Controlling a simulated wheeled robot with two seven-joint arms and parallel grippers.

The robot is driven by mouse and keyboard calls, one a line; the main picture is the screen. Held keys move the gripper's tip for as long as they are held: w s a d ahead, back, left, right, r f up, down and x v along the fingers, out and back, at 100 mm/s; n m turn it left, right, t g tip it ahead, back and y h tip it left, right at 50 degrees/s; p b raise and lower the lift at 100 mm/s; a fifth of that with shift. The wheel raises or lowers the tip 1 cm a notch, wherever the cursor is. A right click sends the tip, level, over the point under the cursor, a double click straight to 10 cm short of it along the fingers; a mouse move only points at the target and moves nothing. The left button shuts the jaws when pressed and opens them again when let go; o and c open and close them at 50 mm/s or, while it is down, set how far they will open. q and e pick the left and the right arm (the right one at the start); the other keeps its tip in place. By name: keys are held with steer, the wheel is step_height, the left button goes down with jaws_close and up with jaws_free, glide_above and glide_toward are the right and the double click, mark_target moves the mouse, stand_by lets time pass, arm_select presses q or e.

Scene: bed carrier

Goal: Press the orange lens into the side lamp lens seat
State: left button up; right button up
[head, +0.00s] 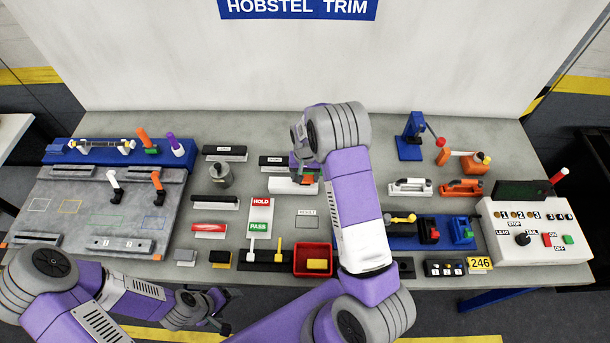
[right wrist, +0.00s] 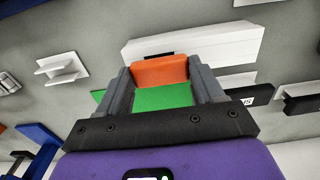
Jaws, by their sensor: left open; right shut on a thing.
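My right gripper (head: 303,176) is shut on the orange lens (right wrist: 160,72), held between both fingers in the right wrist view. A green surface (right wrist: 162,97) shows between the fingers below the lens. A white block (head: 292,189), apparently the side lamp with the lens seat, lies under the right gripper in the head view. In the right wrist view the white block (right wrist: 200,44) is just beyond the lens, with a dark slot partly hidden by it. I cannot tell whether lens and block touch. My left gripper (head: 222,309) is open and empty at the table's front left.
A grey cylinder (head: 221,175) stands left of the right gripper. A red tray (head: 314,258) and a HOLD/PASS board (head: 260,216) are nearer the front. A control box (head: 535,232) is at right, a grey fixture board (head: 95,208) at left.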

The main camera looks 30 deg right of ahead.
mark_target(305, 178)
steer(key=shift+f+b, duration=0.45)
steer(key=shift+f, duration=0.1)
steer(key=o, duration=1.1)
steer(key=shift+r, duration=0.1)
step_height(305, 178, up, 8)
steer(key=shift+f, duration=0.25)
steer(key=shift+c, duration=0.3)
